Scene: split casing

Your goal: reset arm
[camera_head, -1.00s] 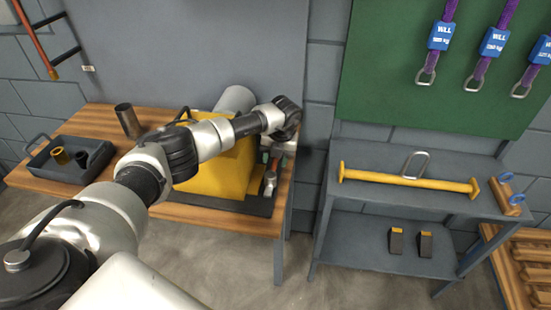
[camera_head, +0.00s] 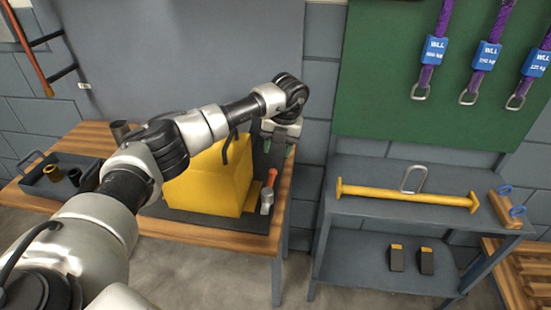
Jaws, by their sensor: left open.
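My left arm reaches in from the lower left and across the wooden workbench (camera_head: 180,226). My left gripper (camera_head: 279,150) hangs at the end of it, pointing down above the bench's right end. Its jaws are open, and I see nothing held between them. It is just right of the yellow casing (camera_head: 207,182), which sits on a dark mat (camera_head: 250,222). A hammer-like tool with an orange part (camera_head: 268,192) lies below the gripper on the mat. My right gripper is out of view.
A grey shelf (camera_head: 400,228) at the right carries a yellow spreader bar (camera_head: 405,195). Purple slings (camera_head: 490,50) hang on the green board (camera_head: 400,100).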

